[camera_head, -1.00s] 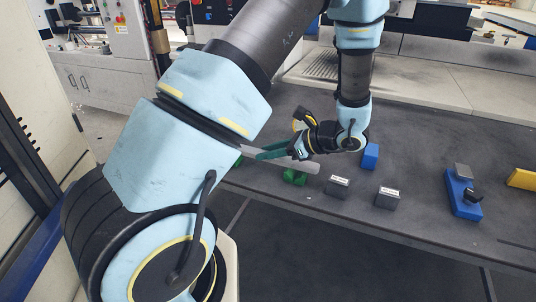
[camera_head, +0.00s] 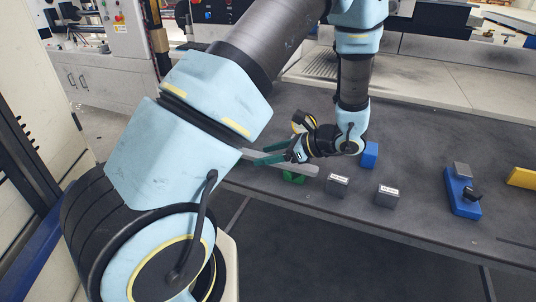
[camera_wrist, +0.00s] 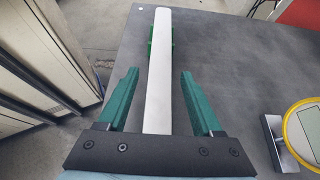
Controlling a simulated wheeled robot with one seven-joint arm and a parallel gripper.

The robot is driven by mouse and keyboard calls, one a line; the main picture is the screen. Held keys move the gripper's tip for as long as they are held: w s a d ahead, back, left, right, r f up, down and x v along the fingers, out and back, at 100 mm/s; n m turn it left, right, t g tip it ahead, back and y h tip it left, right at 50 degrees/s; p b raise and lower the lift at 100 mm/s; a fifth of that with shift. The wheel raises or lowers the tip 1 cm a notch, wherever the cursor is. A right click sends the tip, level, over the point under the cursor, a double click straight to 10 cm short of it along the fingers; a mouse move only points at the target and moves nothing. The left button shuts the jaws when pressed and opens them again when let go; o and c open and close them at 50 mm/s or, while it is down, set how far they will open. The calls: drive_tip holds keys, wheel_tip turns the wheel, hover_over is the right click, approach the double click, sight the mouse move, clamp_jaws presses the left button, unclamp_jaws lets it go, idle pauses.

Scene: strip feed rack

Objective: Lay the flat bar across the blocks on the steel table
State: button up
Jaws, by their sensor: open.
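The flat bar (camera_head: 305,169) is pale grey and lies over a green block (camera_head: 293,178) near its right end in the head view. My arm hides the bar's left part there. In the wrist view the bar (camera_wrist: 160,60) runs lengthwise between the two teal fingers, with a green block (camera_wrist: 153,48) showing at its sides near the far end. My gripper (camera_wrist: 158,74) is open, with a gap on each side of the bar. In the head view my gripper (camera_head: 268,156) is beside the bar, over the front left of the steel table (camera_head: 330,225).
Two small grey labelled blocks (camera_head: 337,185) (camera_head: 387,195) stand right of the bar. A blue block (camera_head: 369,155) is behind them. A blue fixture (camera_head: 462,195) and a yellow piece (camera_head: 520,178) lie further right. The table's front edge is close to the bar.

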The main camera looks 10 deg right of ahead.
drive_tip(key=shift+r, duration=0.25)
drive_tip(key=b+v, duration=0.1)
drive_tip(key=v, duration=1)
drive_tip(key=shift+s+d+r, duration=0.1)
drive_tip(key=shift+s+d, duration=0.05)
drive_tip(key=shift+d, duration=0.25)
drive_tip(key=s+a+r+n+g+h, duration=0.1)
drive_tip(key=a+n+h, duration=0.4)
drive_tip(key=a+n, duration=0.6)
drive_tip(key=s+a+r+n+g+h, duration=0.1)
drive_tip(key=a+n+g+h, duration=0.2)
drive_tip(key=a+n, duration=0.8)
drive_tip(key=shift+s+r+n+h, duration=0.3)
drive_tip(key=shift+n+h, duration=0.1)
drive_tip(key=shift+h, duration=1)
drive_tip(key=shift+a, duration=0.1)
